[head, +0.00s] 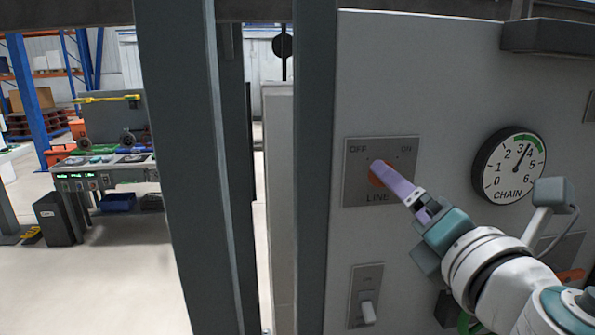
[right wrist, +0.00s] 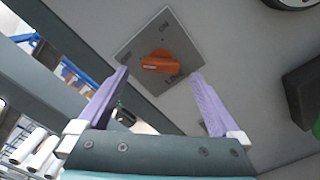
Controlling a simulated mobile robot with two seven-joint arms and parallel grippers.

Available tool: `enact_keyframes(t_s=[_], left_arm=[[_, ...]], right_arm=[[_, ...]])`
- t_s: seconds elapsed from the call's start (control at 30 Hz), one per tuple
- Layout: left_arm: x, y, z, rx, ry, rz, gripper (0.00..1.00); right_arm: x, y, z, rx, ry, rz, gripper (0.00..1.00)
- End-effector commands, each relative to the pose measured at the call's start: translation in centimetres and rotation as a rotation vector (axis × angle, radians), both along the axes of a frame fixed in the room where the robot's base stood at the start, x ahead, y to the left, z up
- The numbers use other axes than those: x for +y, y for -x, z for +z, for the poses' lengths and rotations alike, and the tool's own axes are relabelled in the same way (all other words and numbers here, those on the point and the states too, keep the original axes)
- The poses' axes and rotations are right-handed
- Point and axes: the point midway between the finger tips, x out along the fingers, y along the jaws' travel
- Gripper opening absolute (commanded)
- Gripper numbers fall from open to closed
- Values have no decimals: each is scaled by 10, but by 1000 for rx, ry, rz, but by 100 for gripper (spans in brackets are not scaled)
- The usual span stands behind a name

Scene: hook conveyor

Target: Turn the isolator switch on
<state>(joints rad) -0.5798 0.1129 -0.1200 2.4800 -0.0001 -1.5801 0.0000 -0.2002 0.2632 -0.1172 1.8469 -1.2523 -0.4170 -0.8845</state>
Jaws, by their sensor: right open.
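The isolator switch is an orange rotary handle on a grey square plate (head: 408,170) marked OFF at upper left, ON at upper right and LINE below. In the head view the orange handle (head: 375,180) is partly hidden behind my right gripper (head: 381,170). In the right wrist view the handle (right wrist: 160,63) lies between and beyond the purple fingertips, its white-marked end towards the OFF side. My right gripper (right wrist: 160,77) is open and empty, one finger on each side of the handle; contact cannot be told. My left gripper is out of view.
A round CHAIN gauge (head: 509,167) is to the right of the plate. A smaller switch plate with a pale lever (head: 367,307) is below. Dark upright posts (head: 316,170) stand left of the panel. A dark box (right wrist: 304,92) juts out at right in the wrist view.

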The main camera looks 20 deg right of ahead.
Motion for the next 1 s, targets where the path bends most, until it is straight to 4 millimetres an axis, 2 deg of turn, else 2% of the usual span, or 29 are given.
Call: enact_keyframes(t_s=[0.1,0.23,0.6,1.0], left_arm=[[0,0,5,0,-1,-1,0],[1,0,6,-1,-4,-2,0],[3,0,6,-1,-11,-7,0],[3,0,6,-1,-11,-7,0]], right_arm=[[-5,-19,2,-1,-1,-1,100],[-8,-32,0,0,-3,-2,100],[-9,-38,-1,0,-4,-1,100],[-9,-38,-1,0,-4,-1,56]])
